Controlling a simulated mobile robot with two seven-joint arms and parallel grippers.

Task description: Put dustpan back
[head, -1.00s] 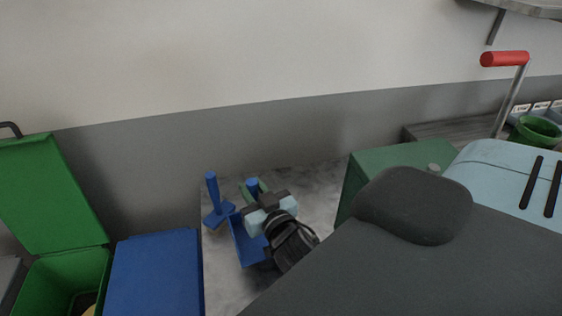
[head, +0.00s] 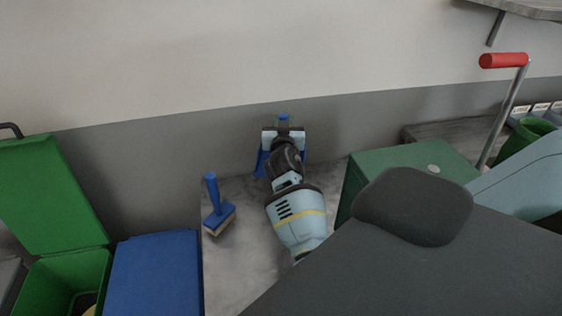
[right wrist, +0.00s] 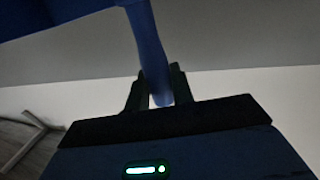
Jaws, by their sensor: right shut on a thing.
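The blue dustpan (head: 262,163) is in the head view, near the back wall and partly hidden behind my right gripper. My right gripper (head: 283,126) is shut on its handle, whose blue end shows between the fingers. In the right wrist view the blue handle (right wrist: 148,45) runs down between the two dark fingers (right wrist: 158,90), and part of the blue pan (right wrist: 60,14) shows at the upper left. A blue brush (head: 217,205) with pale bristles stands on the floor to the left, apart from the dustpan. My left gripper is not in view.
An open green bin (head: 62,265) and a bin with a blue lid (head: 155,272) stand at the left. A green box (head: 405,165) stands to the right of my right arm. The grey floor (head: 240,240) between brush and arm is clear.

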